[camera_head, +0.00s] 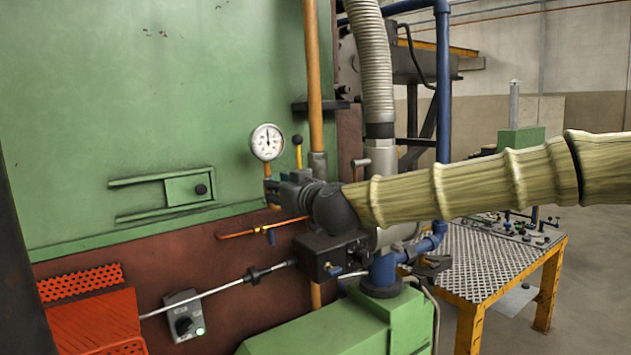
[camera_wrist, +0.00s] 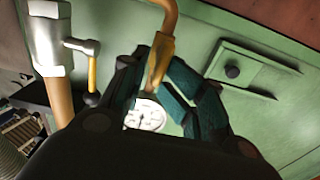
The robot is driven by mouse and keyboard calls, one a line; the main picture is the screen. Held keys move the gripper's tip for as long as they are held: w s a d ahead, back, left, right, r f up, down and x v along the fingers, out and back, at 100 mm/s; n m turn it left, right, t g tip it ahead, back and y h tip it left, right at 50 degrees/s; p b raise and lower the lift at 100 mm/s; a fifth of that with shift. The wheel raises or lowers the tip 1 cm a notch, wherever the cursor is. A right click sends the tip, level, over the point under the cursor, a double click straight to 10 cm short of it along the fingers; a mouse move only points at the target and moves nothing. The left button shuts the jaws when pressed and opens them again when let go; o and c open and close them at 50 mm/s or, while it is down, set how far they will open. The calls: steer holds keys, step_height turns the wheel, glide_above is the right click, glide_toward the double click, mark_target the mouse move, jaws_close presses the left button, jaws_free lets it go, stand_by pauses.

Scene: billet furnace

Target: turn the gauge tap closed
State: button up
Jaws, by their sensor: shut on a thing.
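The pressure gauge (camera_head: 267,142) has a round white dial and sits on the front of the green furnace wall. The brass gauge tap (camera_head: 267,171) is just below it, mostly hidden by my gripper (camera_head: 271,188). In the wrist view the picture is turned over. The brass tap body (camera_wrist: 159,62) on its bent pipe lies between the teal fingers of my gripper (camera_wrist: 168,82), with the gauge dial (camera_wrist: 147,115) partly hidden behind them. My gripper is shut on the tap. The tap's handle and its angle are hidden.
A yellow-stemmed lever (camera_head: 298,153) with a black knob stands close right of the gauge. A copper pipe (camera_head: 262,229) runs below my gripper. A vertical orange pipe (camera_head: 314,80) and a ribbed hose (camera_head: 371,60) are to the right. A sliding hatch (camera_head: 188,189) is to the left.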

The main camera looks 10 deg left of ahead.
steer(key=shift+w+a, duration=0.15)
steer(key=shift+w, duration=0.05)
jaws_close()
steer(key=shift+w+f, duration=0.1)
steer(key=shift+f+m+b, duration=0.2)
steer(key=shift+m+b, duration=0.9)
steer(key=shift+b, duration=0.05)
steer(key=m+b, duration=0.4)
steer(key=m, duration=0.1)
steer(key=shift+w+d+f, duration=0.15)
steer(key=shift+w+d, duration=0.05)
steer(key=shift+w+d+f+m+b, duration=0.15)
steer(key=shift+m+b, duration=1.5)
steer(key=shift+m, duration=1.05)
steer(key=shift+a+f+m+b, duration=0.15)
steer(key=shift+m+b, duration=1.5)
steer(key=shift+m, duration=1.05)
steer(key=shift+d, duration=0.1)
